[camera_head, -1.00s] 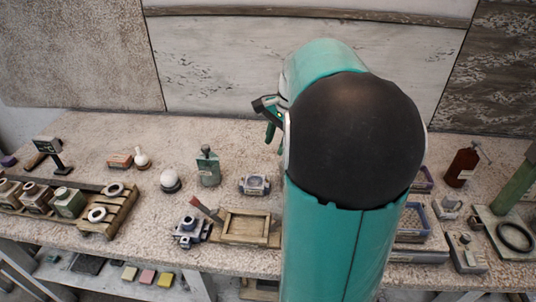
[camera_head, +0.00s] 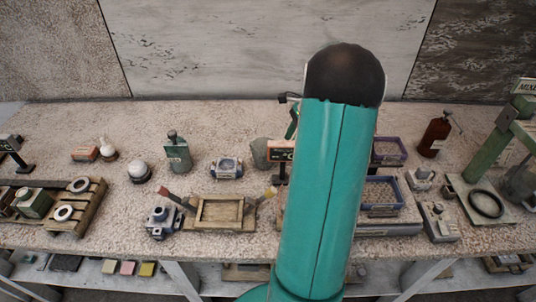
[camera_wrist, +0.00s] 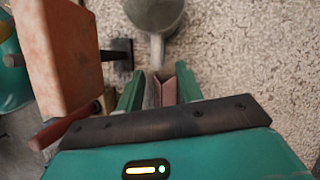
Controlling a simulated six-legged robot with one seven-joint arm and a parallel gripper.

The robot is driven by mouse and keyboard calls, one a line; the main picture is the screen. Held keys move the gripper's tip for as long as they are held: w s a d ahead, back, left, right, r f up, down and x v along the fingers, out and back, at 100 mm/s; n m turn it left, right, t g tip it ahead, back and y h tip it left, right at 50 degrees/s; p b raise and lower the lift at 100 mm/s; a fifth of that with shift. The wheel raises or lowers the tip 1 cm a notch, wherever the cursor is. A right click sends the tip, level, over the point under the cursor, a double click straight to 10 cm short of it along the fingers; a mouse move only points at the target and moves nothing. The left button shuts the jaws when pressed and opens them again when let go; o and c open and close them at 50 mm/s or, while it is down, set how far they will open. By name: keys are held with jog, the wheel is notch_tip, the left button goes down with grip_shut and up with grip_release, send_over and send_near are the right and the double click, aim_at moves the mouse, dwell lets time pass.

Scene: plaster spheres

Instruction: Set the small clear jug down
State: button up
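The small jug (camera_wrist: 152,12) looks grey and see-through in the wrist view, at the top middle, partly cut off by the frame edge. Its handle points down toward my gripper (camera_wrist: 160,82). The finger pads are close together at the handle's end, and the gripper looks shut on it. In the head view a grey-green rounded shape (camera_head: 261,152) that looks like the jug shows just left of my arm. My arm hides most of my gripper there. I cannot tell whether the jug's base touches the tabletop.
A dark sign on a stand (camera_head: 281,151) is close beside the jug. Bare speckled tabletop (camera_head: 228,130) shows behind.

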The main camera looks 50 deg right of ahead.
jog(key=shift+a+f, duration=0.25)
jog(key=shift+f, duration=0.35)
jog(key=x, duration=0.4)
jog(key=shift+s+d+f, duration=0.1)
jog(key=shift+s+f, duration=0.05)
jog(key=shift+f, duration=0.15)
jog(key=shift+c, duration=0.5)
grip_shut()
